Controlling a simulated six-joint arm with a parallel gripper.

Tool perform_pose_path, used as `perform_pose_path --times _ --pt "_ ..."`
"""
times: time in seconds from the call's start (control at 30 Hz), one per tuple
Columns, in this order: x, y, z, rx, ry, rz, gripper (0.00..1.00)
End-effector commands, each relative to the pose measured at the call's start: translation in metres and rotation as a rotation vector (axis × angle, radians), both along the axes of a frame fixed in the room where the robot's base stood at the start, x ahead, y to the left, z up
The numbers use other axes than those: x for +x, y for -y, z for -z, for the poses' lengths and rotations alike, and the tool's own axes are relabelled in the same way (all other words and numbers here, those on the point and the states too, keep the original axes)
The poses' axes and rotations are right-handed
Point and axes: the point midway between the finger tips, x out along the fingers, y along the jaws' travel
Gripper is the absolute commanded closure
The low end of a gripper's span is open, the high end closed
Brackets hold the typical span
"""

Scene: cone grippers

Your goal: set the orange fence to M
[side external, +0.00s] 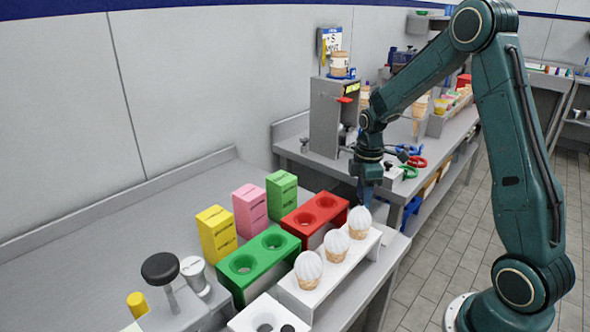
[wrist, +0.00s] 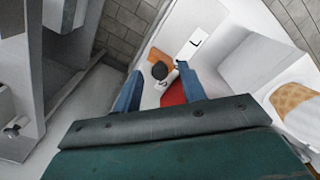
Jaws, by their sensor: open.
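In the wrist view an orange-brown strip (wrist: 155,57), possibly the orange fence, lies past my fingertips beside a pale surface. A black round knob (wrist: 160,70) shows close to it, with a red piece (wrist: 173,92) nearer. A white plate (wrist: 196,42) with a dark mark is to the right; no letter M is readable. My gripper (wrist: 161,75) is open, with its blue fingers either side of the knob in the picture; I see no contact. In the side external view my gripper (side external: 365,197) points down behind the white cone stand, and its surroundings are partly hidden.
The cone stand (side external: 318,285) holds white-topped cones close to my gripper. Red (side external: 318,215) and green (side external: 258,262) holders, plus yellow (side external: 216,235), pink (side external: 250,210) and green (side external: 282,193) boxes, stand left. A grey dispenser (side external: 325,120) stands behind. The counter at far left is clear.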

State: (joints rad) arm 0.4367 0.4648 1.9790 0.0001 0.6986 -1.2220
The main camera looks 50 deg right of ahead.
Motion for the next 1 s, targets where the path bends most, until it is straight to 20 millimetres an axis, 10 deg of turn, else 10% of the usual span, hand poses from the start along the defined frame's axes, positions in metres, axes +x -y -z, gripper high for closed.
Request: perform_pose_path --times 1.0 --pt "0.0 0.0 -0.131 -0.002 0.004 0.0 0.59"
